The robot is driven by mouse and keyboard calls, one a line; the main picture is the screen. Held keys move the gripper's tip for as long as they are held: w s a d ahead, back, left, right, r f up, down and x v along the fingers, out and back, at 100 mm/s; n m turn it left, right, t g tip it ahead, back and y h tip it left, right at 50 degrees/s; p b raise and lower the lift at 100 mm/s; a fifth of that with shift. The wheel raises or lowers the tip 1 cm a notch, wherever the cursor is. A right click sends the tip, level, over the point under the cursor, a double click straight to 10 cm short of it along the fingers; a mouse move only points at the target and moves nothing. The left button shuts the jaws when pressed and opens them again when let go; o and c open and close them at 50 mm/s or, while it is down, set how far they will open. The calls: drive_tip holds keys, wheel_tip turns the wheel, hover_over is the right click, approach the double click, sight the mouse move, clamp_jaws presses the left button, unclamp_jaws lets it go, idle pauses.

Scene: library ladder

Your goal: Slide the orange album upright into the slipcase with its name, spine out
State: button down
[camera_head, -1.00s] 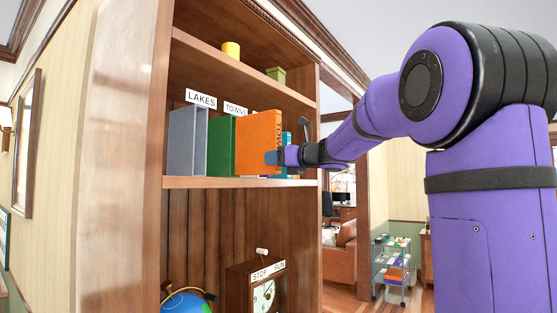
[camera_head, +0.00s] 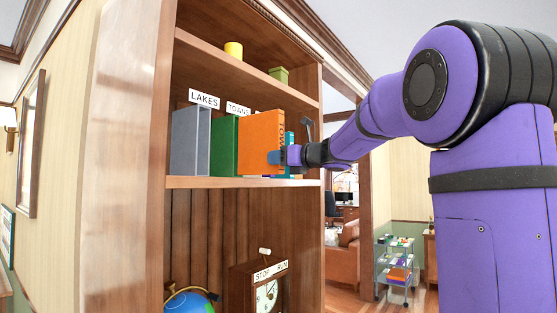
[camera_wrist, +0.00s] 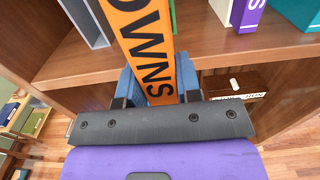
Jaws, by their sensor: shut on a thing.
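The orange album (camera_head: 261,142) stands upright with its spine facing out, and the spine letters show as "OWNS" in the wrist view (camera_wrist: 150,45). My gripper (camera_head: 279,157) is shut on the spine end, with blue fingers (camera_wrist: 160,88) on both sides of it. The green slipcase (camera_head: 224,146) stands on the shelf directly left of the album in the head view, below the TOWNS label (camera_head: 238,108). A green strip (camera_wrist: 173,17) shows beside the album in the wrist view. The album hides the slipcase's mouth, so I cannot tell how far in it is.
A grey slipcase (camera_head: 190,142) stands left under the LAKES label (camera_head: 204,99). A purple-spined item (camera_wrist: 248,13) and a teal one (camera_wrist: 298,10) stand to the right. The shelf edge (camera_head: 230,182) runs below. A globe (camera_head: 190,301) and a clock box (camera_head: 255,287) sit lower.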

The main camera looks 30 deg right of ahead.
sight(244, 161)
drive_tip(key=shift+x, duration=6.8)
idle(0.5)
drive_tip(key=c, duration=0.7)
unclamp_jaws()
drive_tip(key=shift+c, duration=0.2)
drive_tip(key=shift+d, duration=0.1)
